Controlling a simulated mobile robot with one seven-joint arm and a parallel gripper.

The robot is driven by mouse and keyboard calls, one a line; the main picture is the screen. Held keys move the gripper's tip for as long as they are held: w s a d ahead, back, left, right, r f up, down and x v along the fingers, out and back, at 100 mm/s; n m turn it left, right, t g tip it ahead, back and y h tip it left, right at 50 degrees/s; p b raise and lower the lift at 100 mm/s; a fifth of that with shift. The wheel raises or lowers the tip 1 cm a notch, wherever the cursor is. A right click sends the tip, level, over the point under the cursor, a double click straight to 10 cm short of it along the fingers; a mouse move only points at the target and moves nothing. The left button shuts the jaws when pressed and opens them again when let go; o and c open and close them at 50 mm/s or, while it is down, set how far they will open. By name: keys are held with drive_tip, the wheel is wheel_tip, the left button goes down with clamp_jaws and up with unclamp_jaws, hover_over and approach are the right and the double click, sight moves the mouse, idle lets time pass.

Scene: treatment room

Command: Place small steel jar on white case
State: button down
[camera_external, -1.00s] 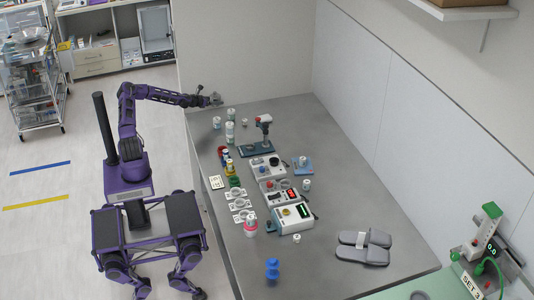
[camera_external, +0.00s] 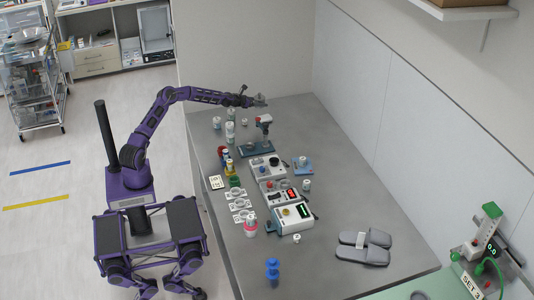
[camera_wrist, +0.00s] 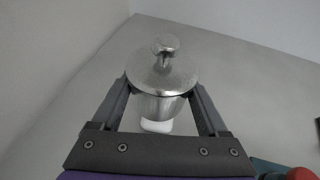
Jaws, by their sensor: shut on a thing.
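The small steel jar (camera_wrist: 160,70), a shiny lidded pot with a round knob, is clamped between the fingers of my gripper (camera_wrist: 160,100) in the wrist view. My gripper (camera_external: 256,101) shows in the external view above the far end of the grey table, with the jar (camera_external: 260,99) at its tip. A small white rounded thing (camera_wrist: 157,126), perhaps the white case, shows just below the jar in the wrist view. The jar hides part of it, and I cannot tell whether they touch.
The grey table (camera_external: 330,200) has free room on its right. A teal-based stand (camera_external: 257,147) is near my gripper. White jars (camera_external: 230,130) stand at the left, devices (camera_external: 292,218) in the middle, and grey slippers (camera_external: 363,246) at front right. A wall borders the far edge.

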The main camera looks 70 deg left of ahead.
wheel_tip(320, 180, down, 8)
drive_tip(key=shift+r+b, duration=0.15)
drive_tip(key=shift+b, duration=0.35)
unclamp_jaws()
drive_tip(key=shift+f, duration=0.2)
drive_tip(key=shift+r, duration=0.15)
drive_tip(key=v, duration=1.2)
drive_tip(key=shift+r, duration=0.1)
